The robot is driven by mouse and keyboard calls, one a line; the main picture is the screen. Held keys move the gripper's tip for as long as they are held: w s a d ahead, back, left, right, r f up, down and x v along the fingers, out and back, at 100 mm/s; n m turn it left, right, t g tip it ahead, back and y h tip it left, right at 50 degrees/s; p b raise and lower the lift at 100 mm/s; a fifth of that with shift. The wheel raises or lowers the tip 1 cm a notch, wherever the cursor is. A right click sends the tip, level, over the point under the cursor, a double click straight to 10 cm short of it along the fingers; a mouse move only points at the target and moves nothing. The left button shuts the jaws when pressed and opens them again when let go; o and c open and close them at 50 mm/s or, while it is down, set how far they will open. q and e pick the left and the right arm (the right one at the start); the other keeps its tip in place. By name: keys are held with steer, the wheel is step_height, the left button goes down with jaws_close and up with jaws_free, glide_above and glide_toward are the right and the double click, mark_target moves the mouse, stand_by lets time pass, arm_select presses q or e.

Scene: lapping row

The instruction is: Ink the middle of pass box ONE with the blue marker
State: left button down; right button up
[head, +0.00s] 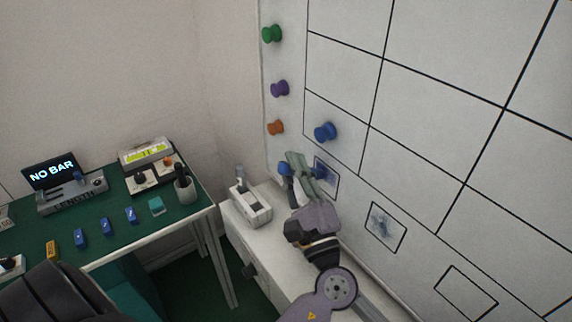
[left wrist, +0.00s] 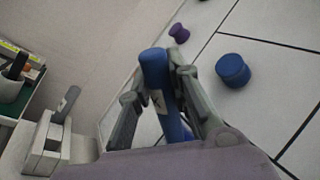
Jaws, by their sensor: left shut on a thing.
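My left gripper (head: 307,174) is shut on the blue marker (head: 286,170) close to the whiteboard. In the left wrist view the marker (left wrist: 157,80) stands between the two fingers (left wrist: 158,92), its blue end pointing up and away. A small black-outlined box (head: 328,176) on the board is just right of the gripper and partly hidden by it; blue-grey marking shows inside. Whether the marker's tip touches the board is hidden. A second box (head: 386,228) holds a dark smudge, and a third box (head: 466,292) looks blank. I cannot read which is ONE. My right gripper is not in view.
A white holder (head: 250,205) stands on the white ledge left of my left arm. Green (head: 272,34), purple (head: 279,88), orange (head: 276,128) and blue (head: 325,131) magnets stick out from the board. A green-topped bench (head: 120,222) with devices stands at the left.

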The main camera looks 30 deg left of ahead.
arm_select(q)
steer(key=d, duration=0.1)
steer(key=s+d, duration=0.1)
steer(key=d, duration=0.2)
steer(key=shift+s+b, duration=0.3)
steer(key=shift+b, duration=0.1)
steer(key=shift+s, duration=0.1)
steer(key=shift+s+a+p, duration=0.1)
steer(key=shift+s+a, duration=0.3)
steer(key=shift+s, duration=0.5)
steer(key=shift+s+a+p, duration=0.1)
steer(key=shift+s+a, duration=0.3)
steer(key=shift+s, duration=0.5)
steer(key=shift+s+a+p, duration=0.1)
steer(key=shift+s+a, duration=0.3)
steer(key=shift+s, duration=0.5)
steer(key=s, duration=0.1)
steer(key=s+a, duration=0.1)
steer(key=shift+s+a, duration=0.1)
steer(key=shift+s, duration=0.3)
steer(key=shift+w, duration=0.1)
